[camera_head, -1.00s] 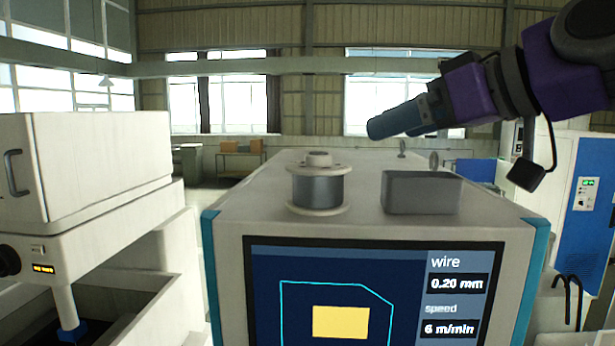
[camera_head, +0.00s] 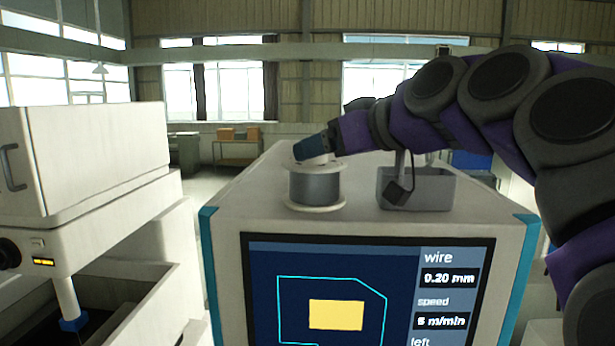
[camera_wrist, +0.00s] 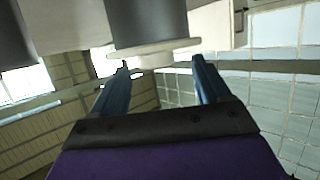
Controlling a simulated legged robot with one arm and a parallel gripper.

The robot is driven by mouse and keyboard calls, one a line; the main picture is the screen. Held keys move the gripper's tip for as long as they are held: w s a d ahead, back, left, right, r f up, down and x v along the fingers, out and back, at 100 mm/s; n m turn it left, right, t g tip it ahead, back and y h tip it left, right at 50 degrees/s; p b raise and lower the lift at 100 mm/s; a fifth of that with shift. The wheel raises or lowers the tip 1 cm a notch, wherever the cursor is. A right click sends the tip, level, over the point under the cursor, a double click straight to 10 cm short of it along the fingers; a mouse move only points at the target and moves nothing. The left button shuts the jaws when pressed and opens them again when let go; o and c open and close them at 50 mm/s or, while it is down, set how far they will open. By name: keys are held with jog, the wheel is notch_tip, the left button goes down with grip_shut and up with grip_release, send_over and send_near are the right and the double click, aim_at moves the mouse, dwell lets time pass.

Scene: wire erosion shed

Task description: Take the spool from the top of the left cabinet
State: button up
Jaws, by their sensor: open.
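A spool (camera_head: 316,188) with a grey winding and pale flanges stands upright on top of the cabinet (camera_head: 250,200) that carries the screen. My gripper (camera_head: 312,148) reaches in from the right, and its tip overlaps the spool's top in the head view. In the wrist view the spool (camera_wrist: 148,25) appears inverted, its flange and pale hub just beyond the fingertips. I cannot tell whether a finger touches the spool.
A grey open box (camera_head: 430,192) stands on the cabinet top, right of the spool, beneath my arm. The cabinet's front has a screen (camera_head: 340,295). A white machine (camera_head: 95,165) stands to the left. A table with boxes (camera_head: 238,145) is farther back.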

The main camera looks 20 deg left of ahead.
jog(key=shift+w+a+f, duration=0.2)
jog(key=shift+w+a, duration=0.1)
jog(key=shift+a, duration=0.05)
jog(key=shift+w+f, duration=0.1)
jog(key=shift+w, duration=0.25)
jog(key=shift+d, duration=0.15)
jog(key=shift+s, duration=0.1)
jog(key=shift+c, duration=0.9)
jog(key=shift+a+f, duration=0.1)
jog(key=shift+a, duration=0.35)
jog(key=c, duration=0.6)
grip_shut()
jog(key=shift+d, duration=0.1)
